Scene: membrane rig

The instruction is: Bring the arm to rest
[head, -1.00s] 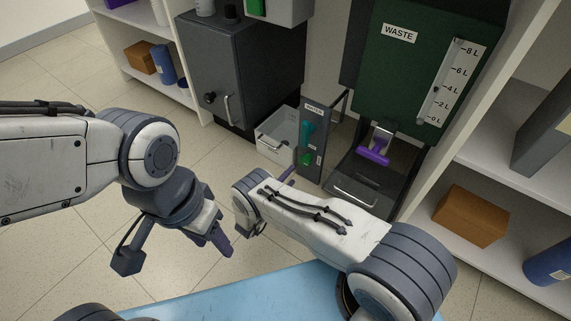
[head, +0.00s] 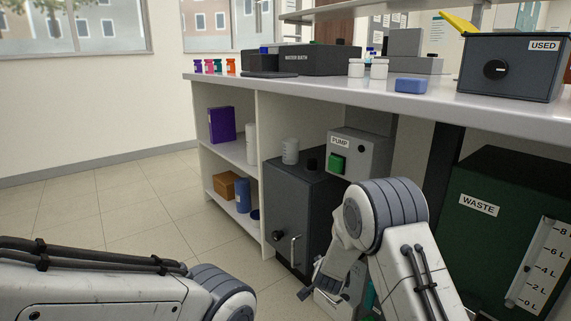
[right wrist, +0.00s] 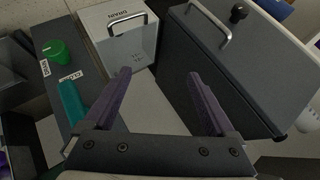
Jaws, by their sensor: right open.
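My right arm (head: 408,270) comes in at the lower right of the head view, with its rounded joint raised in front of the under-bench units. Its gripper points down beside the dark cabinet and is partly hidden in that view. In the right wrist view the right gripper (right wrist: 164,92) is open, its two purple fingers wide apart with nothing between them. My left arm (head: 110,290) lies across the lower left of the head view. Its gripper is out of the frame.
In the right wrist view a white DRAIN box (right wrist: 120,35) with a handle lies beyond the fingers. A dark cabinet (right wrist: 228,75) is right, and a panel with a green knob (right wrist: 55,51) and teal lever (right wrist: 72,104) left. Open floor (head: 120,210) lies left of the bench (head: 300,91).

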